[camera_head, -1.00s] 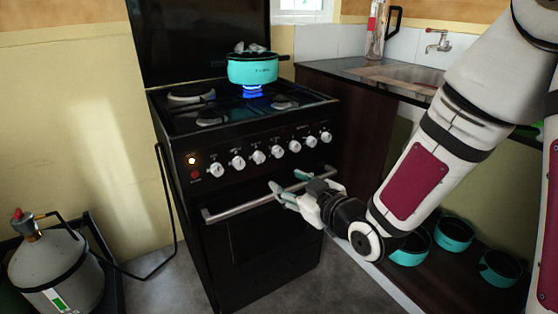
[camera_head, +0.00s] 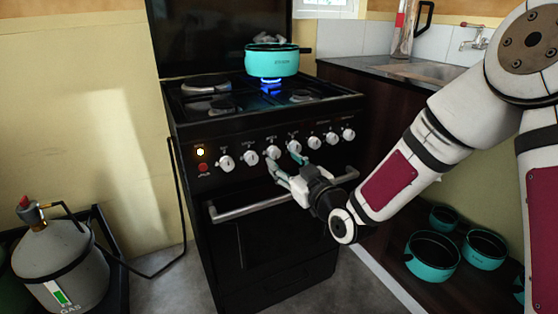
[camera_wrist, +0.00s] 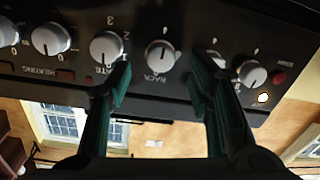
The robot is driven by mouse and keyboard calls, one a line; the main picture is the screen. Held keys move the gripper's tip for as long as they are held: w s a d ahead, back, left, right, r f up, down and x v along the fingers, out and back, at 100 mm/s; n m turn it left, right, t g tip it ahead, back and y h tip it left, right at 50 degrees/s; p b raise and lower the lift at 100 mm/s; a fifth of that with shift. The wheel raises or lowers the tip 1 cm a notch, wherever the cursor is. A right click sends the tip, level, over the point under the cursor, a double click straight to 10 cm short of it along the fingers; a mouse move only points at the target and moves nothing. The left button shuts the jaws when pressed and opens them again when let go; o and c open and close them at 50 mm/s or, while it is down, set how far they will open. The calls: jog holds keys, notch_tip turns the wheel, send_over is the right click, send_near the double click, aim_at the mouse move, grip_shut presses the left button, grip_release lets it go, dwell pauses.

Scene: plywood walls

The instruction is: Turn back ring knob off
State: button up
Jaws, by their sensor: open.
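The knob labelled BACK (camera_wrist: 160,55) is a round silver knob on the black stove front. It is the third from the left in the head view (camera_head: 273,152). In the wrist view the panel lettering appears upside down. My gripper (camera_head: 284,160) is open, with its green-grey fingers close to the panel. In the wrist view my gripper (camera_wrist: 160,75) has its fingers to either side of the BACK knob, with gaps showing. One finger overlaps the neighbouring knob (camera_wrist: 215,60). A blue flame (camera_head: 271,82) burns under the turquoise pot (camera_head: 272,62) on a back burner.
Other knobs (camera_head: 314,142) flank it closely in the row. The oven handle (camera_head: 250,208) runs below my gripper. A lit indicator (camera_head: 200,152) is at the left. A gas cylinder (camera_head: 62,262) stands left; turquoise pots (camera_head: 432,256) sit on the low shelf at right.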

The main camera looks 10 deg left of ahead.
aim_at(276, 155)
jog(key=shift+b+x, duration=0.3)
jog(key=shift+x, duration=1.6)
jog(key=shift+c, duration=0.4)
grip_shut()
